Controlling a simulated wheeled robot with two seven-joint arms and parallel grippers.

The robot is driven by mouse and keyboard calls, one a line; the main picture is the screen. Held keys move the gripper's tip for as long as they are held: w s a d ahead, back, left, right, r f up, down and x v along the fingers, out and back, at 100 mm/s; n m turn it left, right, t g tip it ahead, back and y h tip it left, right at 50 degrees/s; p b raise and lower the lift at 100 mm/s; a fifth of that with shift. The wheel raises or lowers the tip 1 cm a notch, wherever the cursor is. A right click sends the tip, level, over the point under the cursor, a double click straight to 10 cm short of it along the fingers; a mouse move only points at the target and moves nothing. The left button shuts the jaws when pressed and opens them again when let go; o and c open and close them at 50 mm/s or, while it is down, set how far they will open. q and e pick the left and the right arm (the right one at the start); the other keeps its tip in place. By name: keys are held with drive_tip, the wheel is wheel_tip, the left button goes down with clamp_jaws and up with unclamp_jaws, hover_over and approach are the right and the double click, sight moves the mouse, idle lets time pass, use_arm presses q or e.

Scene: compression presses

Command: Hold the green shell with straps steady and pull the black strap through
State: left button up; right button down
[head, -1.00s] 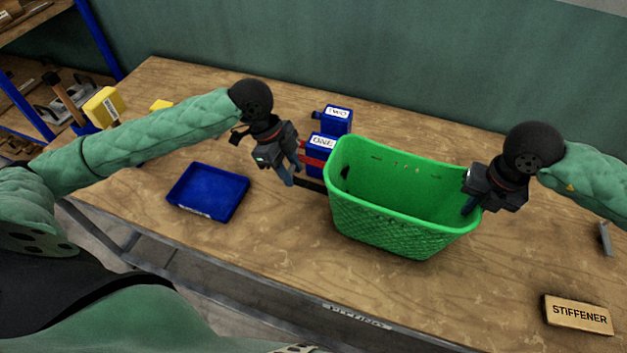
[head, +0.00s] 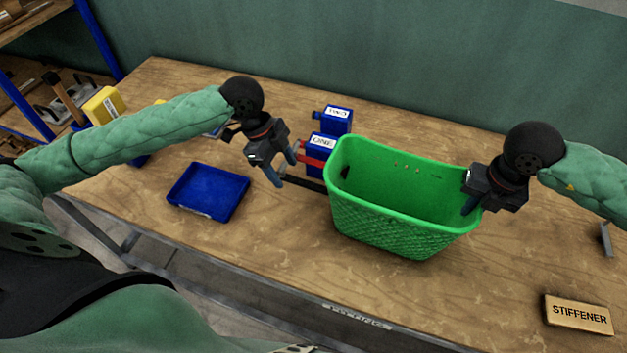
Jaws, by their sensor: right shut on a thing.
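The green shell (head: 400,232), an open basket, stands upright on the workbench. A black strap (head: 305,184) sticks out leftward from its left side, with a red strap (head: 312,161) behind it. My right gripper (head: 470,205) is shut on the shell's right rim; its fingertips are partly hidden. My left gripper (head: 285,167) is left of the shell at the black strap's free end. Its two fingers look spread apart, one near the strap end and one near the red strap. Whether a finger touches the strap is unclear.
Blue blocks labelled ONE (head: 322,142) and TWO (head: 338,118) stand behind the straps. An empty blue tray (head: 208,212) lies left. A STIFFENER block (head: 578,314) lies front right. The bench (head: 290,255) is clear in front of the shell.

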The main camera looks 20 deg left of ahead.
use_arm(q)
drive_tip(key=v, duration=1.2)
use_arm(e)
drive_tip(key=c, duration=1.5)
unclamp_jaws()
